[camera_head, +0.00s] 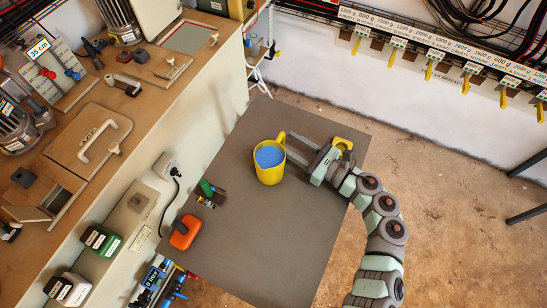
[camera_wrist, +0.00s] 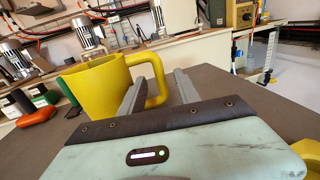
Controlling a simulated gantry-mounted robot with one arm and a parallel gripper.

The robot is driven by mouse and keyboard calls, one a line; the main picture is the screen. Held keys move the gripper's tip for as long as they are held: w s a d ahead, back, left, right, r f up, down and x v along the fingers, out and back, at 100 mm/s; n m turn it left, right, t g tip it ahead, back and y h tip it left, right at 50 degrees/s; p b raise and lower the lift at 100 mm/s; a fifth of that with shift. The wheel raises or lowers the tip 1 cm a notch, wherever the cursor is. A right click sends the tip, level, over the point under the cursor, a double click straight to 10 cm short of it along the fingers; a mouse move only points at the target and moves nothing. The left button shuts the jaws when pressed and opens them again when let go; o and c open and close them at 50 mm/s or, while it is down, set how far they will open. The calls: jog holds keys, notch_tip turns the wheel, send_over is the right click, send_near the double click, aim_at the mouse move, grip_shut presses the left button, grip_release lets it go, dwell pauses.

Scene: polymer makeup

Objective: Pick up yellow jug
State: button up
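The yellow jug (camera_head: 269,171) stands upright on the grey-brown table (camera_head: 255,255) and holds something blue. In the wrist view the jug (camera_wrist: 98,88) is at left, its handle toward me. My gripper (camera_head: 291,147) is open, coming from the right, low near the tabletop, with its fingers pointing at the jug. In the wrist view the handle shows between the two fingers (camera_wrist: 160,76); the left finger overlaps the handle's opening. A gap shows between the handle and the right finger. Whether either finger touches the handle I cannot tell.
A yellow item (camera_head: 342,144) lies beside my wrist at the table's right edge. An orange item (camera_head: 185,232) and a small green item (camera_head: 206,188) are at the table's left. A workbench (camera_head: 150,110) stands left. The table's front is clear.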

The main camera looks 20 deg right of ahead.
jog(key=x, duration=0.3)
jog(key=shift+w+a, duration=0.2)
jog(key=shift+w, duration=0.05)
grip_shut()
jog(key=shift+r, duration=0.1)
dwell(1.0)
